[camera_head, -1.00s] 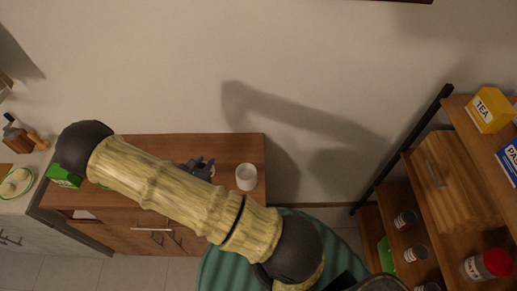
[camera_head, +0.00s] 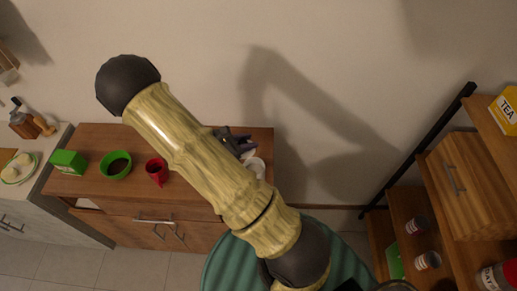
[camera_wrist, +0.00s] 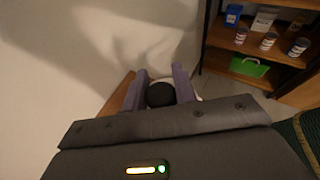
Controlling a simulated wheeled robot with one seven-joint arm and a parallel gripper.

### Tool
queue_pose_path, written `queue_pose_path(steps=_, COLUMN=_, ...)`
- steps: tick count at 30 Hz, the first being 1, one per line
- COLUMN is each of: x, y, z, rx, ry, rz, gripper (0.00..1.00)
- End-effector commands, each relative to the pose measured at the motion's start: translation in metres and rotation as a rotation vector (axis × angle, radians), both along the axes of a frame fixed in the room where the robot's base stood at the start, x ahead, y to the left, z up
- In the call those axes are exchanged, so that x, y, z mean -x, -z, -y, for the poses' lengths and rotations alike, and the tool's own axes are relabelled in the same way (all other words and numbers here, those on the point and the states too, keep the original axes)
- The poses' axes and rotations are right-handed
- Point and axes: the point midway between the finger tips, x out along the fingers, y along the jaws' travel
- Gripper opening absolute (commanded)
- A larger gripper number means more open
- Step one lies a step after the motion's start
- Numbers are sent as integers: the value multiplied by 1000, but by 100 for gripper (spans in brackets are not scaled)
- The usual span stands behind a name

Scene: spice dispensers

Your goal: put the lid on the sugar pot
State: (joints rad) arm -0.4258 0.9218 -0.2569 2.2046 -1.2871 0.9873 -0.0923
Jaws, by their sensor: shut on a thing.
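My gripper (camera_head: 236,142) is above the right end of the wooden sideboard, partly hidden by my arm. In the wrist view its two purple fingers (camera_wrist: 161,88) are shut on a dark round knob (camera_wrist: 160,95), which looks like the top of the lid. A white rim shows just behind and beside the knob; I cannot tell whether it belongs to the lid or the pot. The white sugar pot (camera_head: 257,167) stands on the sideboard, close to the gripper and partly covered by my arm. Whether the lid touches the pot is hidden.
On the sideboard (camera_head: 100,140) stand a green box (camera_head: 69,162), a green bowl (camera_head: 116,165) with dark contents and a red mug (camera_head: 157,172). A shelf unit (camera_head: 405,205) with jars and boxes stands at the right. The wall is close behind.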

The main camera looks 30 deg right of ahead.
Motion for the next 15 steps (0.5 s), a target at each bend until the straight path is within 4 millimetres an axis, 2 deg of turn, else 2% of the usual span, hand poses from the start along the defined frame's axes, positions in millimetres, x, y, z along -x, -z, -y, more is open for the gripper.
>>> queue_pose_path(steps=3, x=16, y=2, z=17, rx=-1, ry=155, rz=4, gripper=5)
queue_pose_path(steps=6, x=26, y=0, z=23, rx=1, ry=233, rz=2, gripper=5)
queue_pose_path(steps=15, x=29, y=-3, z=25, rx=2, ry=263, rz=-1, gripper=5)
